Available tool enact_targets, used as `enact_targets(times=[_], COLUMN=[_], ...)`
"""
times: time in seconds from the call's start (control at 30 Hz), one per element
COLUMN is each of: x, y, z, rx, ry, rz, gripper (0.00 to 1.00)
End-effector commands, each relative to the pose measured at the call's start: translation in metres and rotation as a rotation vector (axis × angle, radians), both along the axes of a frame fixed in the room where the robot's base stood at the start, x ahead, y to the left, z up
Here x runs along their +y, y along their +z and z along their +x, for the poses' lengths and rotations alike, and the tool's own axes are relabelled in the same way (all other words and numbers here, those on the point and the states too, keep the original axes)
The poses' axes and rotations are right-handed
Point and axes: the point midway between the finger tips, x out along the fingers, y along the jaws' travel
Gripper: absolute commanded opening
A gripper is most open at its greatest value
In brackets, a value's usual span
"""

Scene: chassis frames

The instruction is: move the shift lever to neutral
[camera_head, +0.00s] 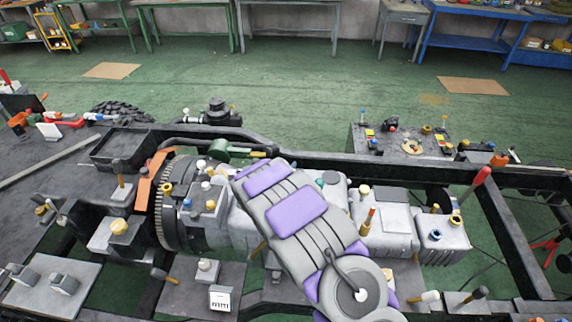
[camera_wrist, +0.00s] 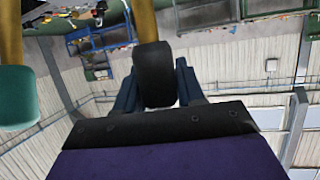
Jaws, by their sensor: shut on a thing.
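In the wrist view my gripper (camera_wrist: 156,84) has its two dark blue fingers on either side of a black rounded knob (camera_wrist: 154,66). The fingers are shut on this knob, which looks like the top of the shift lever. In the head view my grey and purple arm lies over the middle of the gearbox (camera_head: 392,224) and hides my fingers and the knob. I cannot tell the lever's tilt or gear position from these views.
A red-handled lever (camera_head: 482,177) stands at the right end of the gearbox. A ridged flywheel (camera_head: 168,205) and orange bracket (camera_head: 150,178) are to the left. Black chassis rails (camera_head: 400,170) run across. A teal object (camera_wrist: 17,96) is close at the wrist view's left. Open green floor lies behind.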

Motion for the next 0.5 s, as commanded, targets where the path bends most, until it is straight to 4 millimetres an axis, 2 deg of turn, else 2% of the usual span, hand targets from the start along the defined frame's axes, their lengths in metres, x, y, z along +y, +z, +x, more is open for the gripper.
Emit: enact_targets(times=[0.23, 0.27, 0.43, 0.5], x=[0.0015, 0.0015, 0.0011, 0.0005], y=[0.0009, 0.0009, 0.0009, 0.001], z=[0.0006, 0.0006, 0.0002, 0.0], rx=[-0.003, -0.003, -0.003, -0.003], ry=[0.003, 0.003, 0.002, 0.002], rz=[-0.001, -0.001, 0.0, 0.0], gripper=[0.0, 0.4, 0.56, 0.59])
